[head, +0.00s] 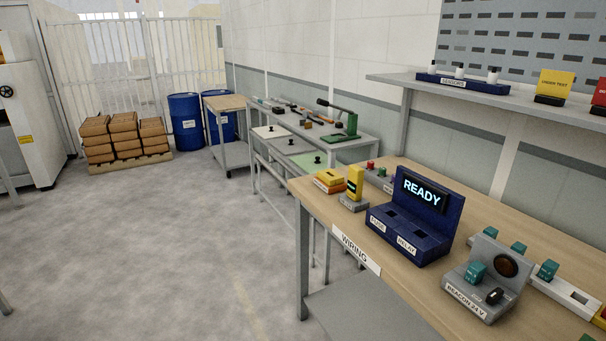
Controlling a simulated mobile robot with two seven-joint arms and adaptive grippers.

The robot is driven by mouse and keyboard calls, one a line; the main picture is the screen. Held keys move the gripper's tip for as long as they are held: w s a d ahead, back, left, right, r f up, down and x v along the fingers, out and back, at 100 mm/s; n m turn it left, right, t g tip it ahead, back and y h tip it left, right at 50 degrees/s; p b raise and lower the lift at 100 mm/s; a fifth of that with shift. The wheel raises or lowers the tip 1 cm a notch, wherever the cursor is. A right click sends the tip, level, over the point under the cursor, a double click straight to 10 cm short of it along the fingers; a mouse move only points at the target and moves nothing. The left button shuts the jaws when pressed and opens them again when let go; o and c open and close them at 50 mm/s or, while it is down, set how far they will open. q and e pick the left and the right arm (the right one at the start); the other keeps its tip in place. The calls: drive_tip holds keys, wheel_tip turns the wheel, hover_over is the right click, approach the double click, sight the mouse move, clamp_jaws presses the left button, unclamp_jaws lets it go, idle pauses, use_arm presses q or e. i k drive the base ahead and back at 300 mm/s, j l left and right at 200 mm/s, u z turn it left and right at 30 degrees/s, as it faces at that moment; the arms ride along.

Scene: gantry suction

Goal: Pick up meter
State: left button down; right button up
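A yellow upright handheld device with a small dark face, which looks like the meter (355,182), stands in a grey holder (353,204) on the near wooden bench (322,198). The holder is near the bench's left edge. The writing on the holder is too small to read. Neither of my grippers is in view.
Right of the meter stands a blue fixture (412,222) reading READY, then a grey BEACON 24 V unit (485,279). A yellow-orange block (329,181) lies close on its left. A shelf (440,90) overhangs the bench's back. The floor (170,240) to the left is clear.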

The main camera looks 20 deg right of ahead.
sight(356, 173)
drive_tip(key=i+j, duration=0.15)
drive_tip(key=i, duration=0.55)
drive_tip(key=i+j+u, duration=0.15)
drive_tip(key=i, duration=0.55)
drive_tip(key=i+z, duration=0.25)
drive_tip(key=z, duration=0.2)
drive_tip(key=i+j+z, duration=0.2)
drive_tip(key=z, duration=0.25)
drive_tip(key=i+j+z, duration=0.3)
drive_tip(key=z, duration=0.15)
drive_tip(key=i+j+z, duration=0.15)
drive_tip(key=j+z, duration=0.25)
drive_tip(key=i+j+z, duration=0.15)
drive_tip(key=z, duration=0.3)
drive_tip(key=j, duration=0.1)
